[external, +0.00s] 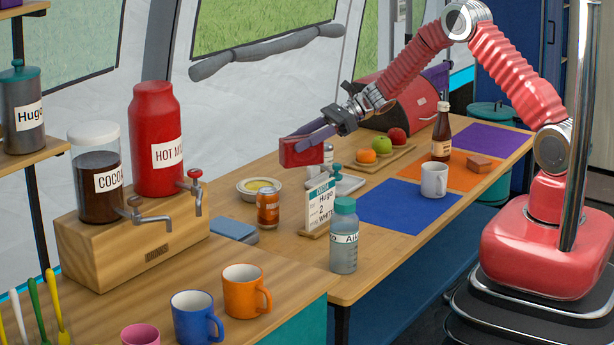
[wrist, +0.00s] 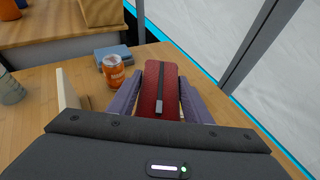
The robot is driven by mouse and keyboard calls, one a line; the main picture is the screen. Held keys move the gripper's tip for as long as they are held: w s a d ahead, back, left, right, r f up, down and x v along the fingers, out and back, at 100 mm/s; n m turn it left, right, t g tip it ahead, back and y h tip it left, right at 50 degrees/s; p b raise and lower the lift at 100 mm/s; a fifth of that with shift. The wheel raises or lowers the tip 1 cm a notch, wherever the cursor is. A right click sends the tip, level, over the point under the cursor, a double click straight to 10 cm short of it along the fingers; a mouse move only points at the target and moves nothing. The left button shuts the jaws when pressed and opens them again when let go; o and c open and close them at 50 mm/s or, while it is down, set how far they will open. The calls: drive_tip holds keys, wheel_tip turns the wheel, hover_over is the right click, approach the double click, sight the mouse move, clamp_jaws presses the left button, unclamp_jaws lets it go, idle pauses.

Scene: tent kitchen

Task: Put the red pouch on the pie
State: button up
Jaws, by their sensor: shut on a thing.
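The red pouch (external: 300,152) is between the fingers of my gripper (external: 318,136), which is shut on it and holds it in the air above the table. In the wrist view the pouch (wrist: 152,84) shows as a long red shape with a dark strip, between the two purple-grey fingers. The pie (external: 260,186), yellow in a pale round dish, sits on the wooden table, lower and to the left of the pouch in the external view. The pouch is apart from the pie there.
An orange can (external: 268,210) stands close in front of the pie. A blue-grey block (external: 233,230) lies near the drinks stand (external: 140,240). Fruit on a board (external: 385,160) is further back.

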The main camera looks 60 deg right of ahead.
drive_tip(key=w+a+r+m+t+h, duration=0.2)
drive_tip(key=w+a, duration=0.2)
drive_tip(key=w, duration=0.4)
drive_tip(key=shift+w+a+r, duration=0.25)
drive_tip(key=shift+w+r, duration=0.05)
wheel_tip(320, 180, down, 6)
drive_tip(key=shift+f, duration=0.15)
drive_tip(key=shift+f, duration=1.85)
drive_tip(key=o, duration=1.1)
drive_tip(key=shift+f, duration=0.1)
